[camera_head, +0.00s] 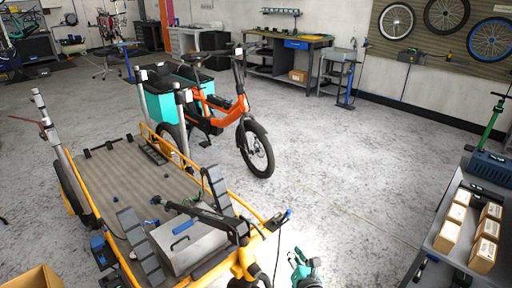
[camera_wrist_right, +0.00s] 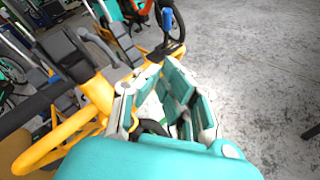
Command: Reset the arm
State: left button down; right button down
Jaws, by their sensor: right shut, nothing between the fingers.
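My right gripper (camera_head: 296,256) shows at the bottom of the head view, teal with pale metal links. It is shut and empty, held over the grey floor just right of the yellow cargo-bike frame. In the right wrist view the gripper (camera_wrist_right: 165,70) fills the middle, with teal finger pads and nothing between them. The yellow frame (camera_wrist_right: 98,92) lies behind it to the left; I cannot tell how wide the gap is.
The yellow cargo bike's flat bed (camera_head: 130,178) carries a grey toolbox (camera_head: 190,246). An orange bike (camera_head: 220,115) stands behind it. At right, a grey table (camera_head: 440,215) holds several cardboard boxes (camera_head: 483,252). Between the bike and this table the floor (camera_head: 350,185) is clear.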

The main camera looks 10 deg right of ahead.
jog(key=s+d+f+m+g, duration=0.2)
jog(key=s+f+m, duration=0.2)
jog(key=s+f, duration=0.2)
jog(key=s+d+f+m+g+h, duration=0.1)
jog(key=s+f+m, duration=0.3)
jog(key=f, duration=0.7)
jog(key=s+d+f+m+g, duration=0.3)
jog(key=s+f+m+g, duration=0.1)
jog(key=s+f, duration=0.4)
jog(key=shift+s+f+m, duration=0.25)
jog(key=shift+f+m, duration=0.1)
jog(key=shift+m, duration=0.15)
jog(key=s+f+m+g, duration=0.2)
jog(key=s+f+m, duration=0.2)
jog(key=s, duration=0.7)
jog(key=s+f+m+g, duration=0.2)
jog(key=s+f+m, duration=0.2)
jog(key=s, duration=0.6)
jog(key=s+f+m+g, duration=0.2)
jog(key=s+f+m, duration=0.3)
jog(key=s, duration=0.6)
jog(key=shift+s+a+m+g, duration=0.3)
jog(key=shift+m+g, duration=0.1)
jog(key=shift+m, duration=0.5)
